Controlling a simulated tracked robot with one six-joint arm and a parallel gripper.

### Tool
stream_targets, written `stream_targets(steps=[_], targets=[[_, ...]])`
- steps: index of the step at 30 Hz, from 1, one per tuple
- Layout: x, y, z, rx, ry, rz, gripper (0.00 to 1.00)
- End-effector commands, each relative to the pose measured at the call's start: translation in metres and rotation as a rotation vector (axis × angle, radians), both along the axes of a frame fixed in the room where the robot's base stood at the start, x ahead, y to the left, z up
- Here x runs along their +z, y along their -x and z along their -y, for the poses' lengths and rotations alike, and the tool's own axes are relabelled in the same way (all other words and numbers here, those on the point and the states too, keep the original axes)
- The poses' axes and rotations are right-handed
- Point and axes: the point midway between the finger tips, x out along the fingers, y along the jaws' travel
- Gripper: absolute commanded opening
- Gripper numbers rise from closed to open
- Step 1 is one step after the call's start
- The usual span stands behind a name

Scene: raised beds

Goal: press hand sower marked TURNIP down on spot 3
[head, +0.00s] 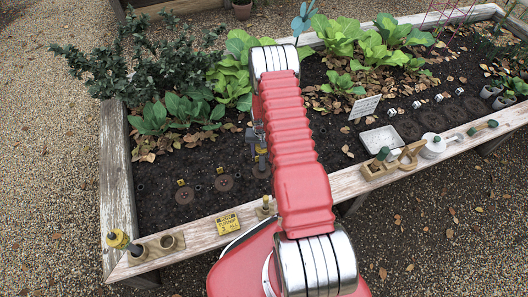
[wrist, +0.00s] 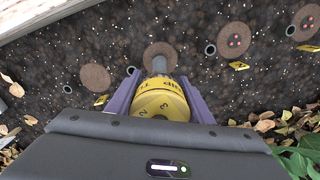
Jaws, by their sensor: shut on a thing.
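My gripper (wrist: 160,96) is shut on a yellow hand sower (wrist: 160,104), its purple-grey fingers on either side. Numbers and part of a word show on the sower's top; the full word cannot be read. The sower's grey lower part points at a brown round spot (wrist: 160,54) in the soil; I cannot tell whether it touches. Other round spots lie in the same row: one on the left (wrist: 95,77) and two on the right (wrist: 234,39), (wrist: 305,22), these with red dots. In the head view my arm partly hides the gripper (head: 258,138).
Small yellow tags (wrist: 238,65) lie by the spots.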

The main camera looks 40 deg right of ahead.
Motion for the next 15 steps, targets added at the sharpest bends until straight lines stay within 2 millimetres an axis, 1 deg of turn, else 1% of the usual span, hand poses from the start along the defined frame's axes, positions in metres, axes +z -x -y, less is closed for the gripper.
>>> stream_targets(steps=[15], targets=[[-0.0037,-0.0003,0.0005,-0.001,0.001,0.001,0.24]])
